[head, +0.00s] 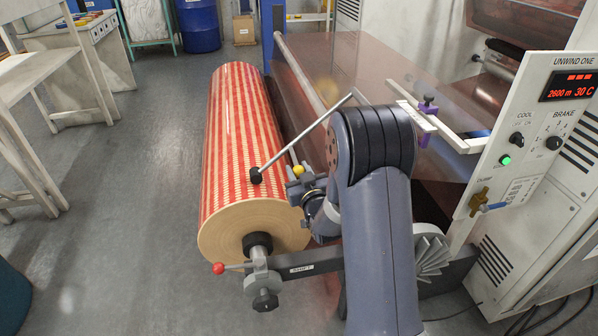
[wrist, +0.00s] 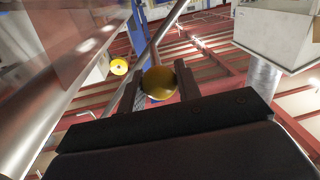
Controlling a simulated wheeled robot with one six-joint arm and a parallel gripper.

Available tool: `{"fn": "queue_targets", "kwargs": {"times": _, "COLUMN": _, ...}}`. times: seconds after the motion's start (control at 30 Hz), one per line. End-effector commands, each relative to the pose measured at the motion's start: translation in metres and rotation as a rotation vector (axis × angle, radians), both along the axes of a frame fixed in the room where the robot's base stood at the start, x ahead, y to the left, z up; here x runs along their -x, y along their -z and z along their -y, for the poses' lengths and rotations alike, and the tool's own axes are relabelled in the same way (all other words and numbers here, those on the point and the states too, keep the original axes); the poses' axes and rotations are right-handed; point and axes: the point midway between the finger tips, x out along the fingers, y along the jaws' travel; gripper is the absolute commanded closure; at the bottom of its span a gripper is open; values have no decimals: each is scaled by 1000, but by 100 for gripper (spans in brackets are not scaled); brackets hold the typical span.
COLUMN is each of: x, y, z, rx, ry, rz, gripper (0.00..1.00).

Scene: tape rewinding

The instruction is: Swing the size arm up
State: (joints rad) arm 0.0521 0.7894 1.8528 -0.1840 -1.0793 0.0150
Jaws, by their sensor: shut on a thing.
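The size arm (head: 308,132) is a thin grey rod with a black wheel (head: 256,175) at its lower end. My gripper (head: 299,178) is beside the roll's near end, largely hidden by my own arm. A yellow ball knob (head: 298,170) shows at its fingers. In the wrist view, my gripper (wrist: 159,88) is shut on the yellow knob (wrist: 158,82), and a grey rod passes behind it.
The control panel (head: 535,150) with a red display stands at the right. A purple-clamped bar (head: 428,118) lies over the brown film (head: 420,80). A red-knobbed lever (head: 219,268) sits by the roll's shaft. Open floor (head: 130,190) lies to the left.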

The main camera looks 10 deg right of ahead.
Motion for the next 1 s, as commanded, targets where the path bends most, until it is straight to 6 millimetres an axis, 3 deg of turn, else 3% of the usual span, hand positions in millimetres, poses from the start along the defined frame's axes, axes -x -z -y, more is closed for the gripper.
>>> {"fn": "queue_targets", "kwargs": {"times": 0.17, "x": 0, "y": -11, "z": -8, "rx": -49, "ry": -2, "rz": 3, "gripper": 100}}
{"fn": "queue_targets", "kwargs": {"times": 0.37, "x": 0, "y": -38, "z": -27, "rx": -171, "ry": -4, "rz": 6, "gripper": 100}}
{"fn": "queue_targets", "kwargs": {"times": 0.7, "x": 0, "y": -112, "z": -55, "rx": -484, "ry": -6, "rz": 9, "gripper": 100}}
{"fn": "queue_targets", "kwargs": {"times": 1.0, "x": 0, "y": -180, "z": -63, "rx": -759, "ry": -6, "rz": 8, "gripper": 100}}
